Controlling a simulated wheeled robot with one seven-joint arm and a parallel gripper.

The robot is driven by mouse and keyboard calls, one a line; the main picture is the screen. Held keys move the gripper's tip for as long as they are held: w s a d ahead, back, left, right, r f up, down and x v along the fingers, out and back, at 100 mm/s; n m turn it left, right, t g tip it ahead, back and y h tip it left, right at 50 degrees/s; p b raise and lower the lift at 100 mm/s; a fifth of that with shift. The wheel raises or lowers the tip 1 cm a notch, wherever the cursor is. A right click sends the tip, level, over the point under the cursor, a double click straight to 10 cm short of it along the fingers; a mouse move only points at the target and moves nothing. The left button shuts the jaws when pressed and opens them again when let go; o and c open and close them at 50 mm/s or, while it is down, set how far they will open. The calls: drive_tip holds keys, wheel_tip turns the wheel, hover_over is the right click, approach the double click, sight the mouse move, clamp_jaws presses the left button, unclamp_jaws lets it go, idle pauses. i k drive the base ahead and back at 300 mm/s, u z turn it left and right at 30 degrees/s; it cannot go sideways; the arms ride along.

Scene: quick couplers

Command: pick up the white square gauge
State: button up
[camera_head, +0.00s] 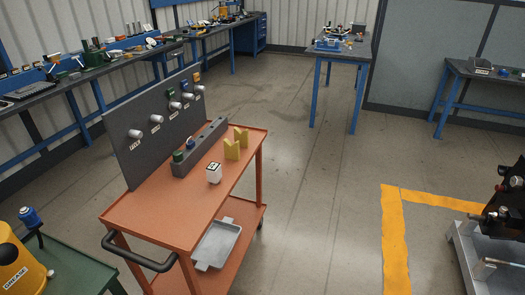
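A small white square gauge (214,175) with dark marks on its top stands on the top shelf of the orange cart (165,213), towards the shelf's right edge. It stands apart from the other things on the shelf, in front of two yellow V-shaped blocks (232,150). Nothing covers it. My gripper is not in this view.
A grey rack (200,150) with a green and a blue piece stands behind the gauge. A dark upright panel (140,160) with several silver couplers lines the cart's left side. A black handle (135,252) sticks out in front. The floor right of the cart is clear.

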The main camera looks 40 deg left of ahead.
sight(213, 172)
drive_tip(key=u, duration=0.5)
drive_tip(key=i, duration=1.35)
drive_tip(key=u, duration=2.05)
drive_tip(key=i, duration=1.2)
drive_tip(key=u, duration=0.65)
